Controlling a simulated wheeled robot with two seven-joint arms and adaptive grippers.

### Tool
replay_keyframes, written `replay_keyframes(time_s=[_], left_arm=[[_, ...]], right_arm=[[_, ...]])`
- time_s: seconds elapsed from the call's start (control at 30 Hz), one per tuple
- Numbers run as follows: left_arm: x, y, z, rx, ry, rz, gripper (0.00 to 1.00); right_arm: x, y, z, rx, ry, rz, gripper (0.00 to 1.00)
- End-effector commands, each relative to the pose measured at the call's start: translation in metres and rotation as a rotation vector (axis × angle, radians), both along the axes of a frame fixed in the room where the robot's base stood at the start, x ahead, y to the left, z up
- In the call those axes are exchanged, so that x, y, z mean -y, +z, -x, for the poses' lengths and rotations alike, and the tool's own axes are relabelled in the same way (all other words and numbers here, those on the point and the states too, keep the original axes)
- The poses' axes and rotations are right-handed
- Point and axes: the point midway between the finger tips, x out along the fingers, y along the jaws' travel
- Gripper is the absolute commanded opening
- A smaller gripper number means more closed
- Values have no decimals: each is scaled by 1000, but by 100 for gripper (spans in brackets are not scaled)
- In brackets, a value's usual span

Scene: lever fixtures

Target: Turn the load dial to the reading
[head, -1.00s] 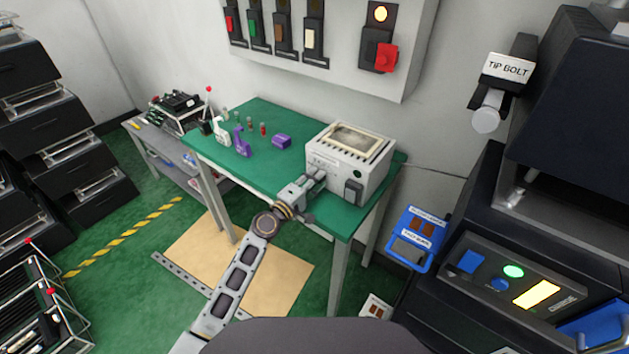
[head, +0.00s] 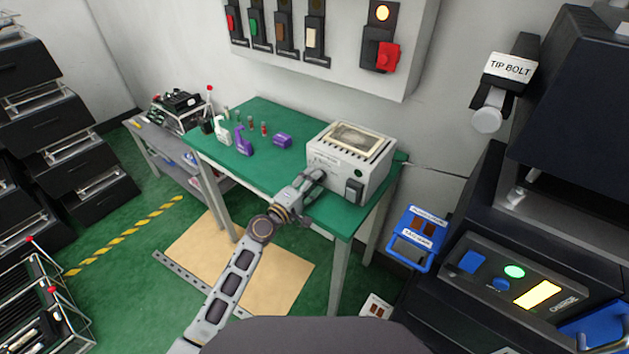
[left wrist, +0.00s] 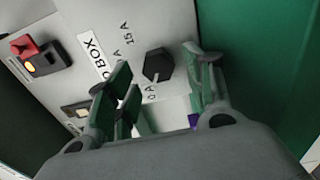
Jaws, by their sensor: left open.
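The load dial (left wrist: 157,65) is a dark faceted knob on the light front panel of the load box (left wrist: 85,25), with amp markings beside it, one reading 15A. I cannot make out a pointer on it. In the left wrist view my left gripper (left wrist: 160,75) is open, its fingers on either side of the dial; contact is not clear. In the head view the load box (head: 378,172) stands on the green bench, and my left gripper (head: 316,178) is at its front panel, hiding the dial. My right gripper is not in view.
The green bench (head: 240,175) carries small purple and white items (head: 282,140) left of the box. A wall panel (head: 345,50) with switches hangs above. A black cabinet (head: 560,240) with a lit panel stands at the right. The bench front is mostly clear.

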Motion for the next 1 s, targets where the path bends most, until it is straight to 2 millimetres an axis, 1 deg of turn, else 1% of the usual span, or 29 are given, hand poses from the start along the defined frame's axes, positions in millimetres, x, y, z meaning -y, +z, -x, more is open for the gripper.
replay_keyframes(time_s=[0.7, 1.0], left_arm=[[-45, -1, 62, -1, 0, 0, 52], [-58, 0, 80, -1, 0, 0, 52]], right_arm=[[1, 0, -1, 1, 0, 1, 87], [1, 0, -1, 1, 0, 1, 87]])
